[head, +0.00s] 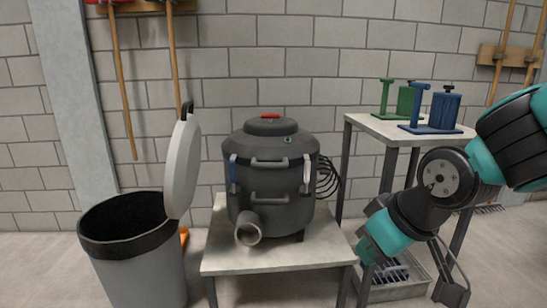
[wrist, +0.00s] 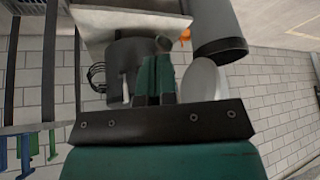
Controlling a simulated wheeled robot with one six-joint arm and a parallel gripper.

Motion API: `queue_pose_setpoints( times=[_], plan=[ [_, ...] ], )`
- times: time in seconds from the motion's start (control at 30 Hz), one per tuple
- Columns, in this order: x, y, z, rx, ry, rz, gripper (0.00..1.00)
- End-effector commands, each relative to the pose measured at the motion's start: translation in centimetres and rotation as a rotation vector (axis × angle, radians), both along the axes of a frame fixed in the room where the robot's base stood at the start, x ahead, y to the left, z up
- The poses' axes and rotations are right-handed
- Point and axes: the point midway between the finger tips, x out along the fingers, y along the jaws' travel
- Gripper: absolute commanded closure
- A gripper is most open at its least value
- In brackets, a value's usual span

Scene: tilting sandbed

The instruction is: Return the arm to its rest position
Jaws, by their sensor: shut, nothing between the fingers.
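My arm (head: 440,185) comes in from the right edge in the head view, bends at a dark joint and reaches down and left in front of the tall side table. Its teal and dark lower end is beside the right edge of the low table. In the wrist view my gripper (wrist: 155,62) points up the picture with its two teal and dark fingers together. Nothing is held between them. The dark vacuum canister (wrist: 125,65) shows behind the fingers, upside down. I cannot make out the fingertips clearly in the head view.
The canister (head: 272,170) stands on a low table (head: 270,262). A grey bin (head: 140,270) with a raised lid is at the left. The tall table (head: 385,127) holds green and blue stands. A metal crate (head: 395,288) lies below it. Open floor is at the right.

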Motion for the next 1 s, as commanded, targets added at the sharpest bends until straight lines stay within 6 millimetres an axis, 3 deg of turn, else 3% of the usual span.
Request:
queue_pose_setpoints(
  times=[0.1, 0.3, 0.33, 0.67, 1.0],
  plan=[
    [-6.1, 0.5, 1.1, 0.045, 0.156, 0.041, 1.00],
    [-15.2, 0.2, 2.4, 0.049, 0.374, 0.128, 1.00],
    [-14.9, 0.3, 4.1, 0.050, 0.373, 0.125, 1.00],
    [-14.6, 0.3, 13.3, 0.048, 0.370, 0.124, 1.00],
    [-14.6, 0.3, 26.7, 0.048, 0.369, 0.124, 1.00]
  ],
)
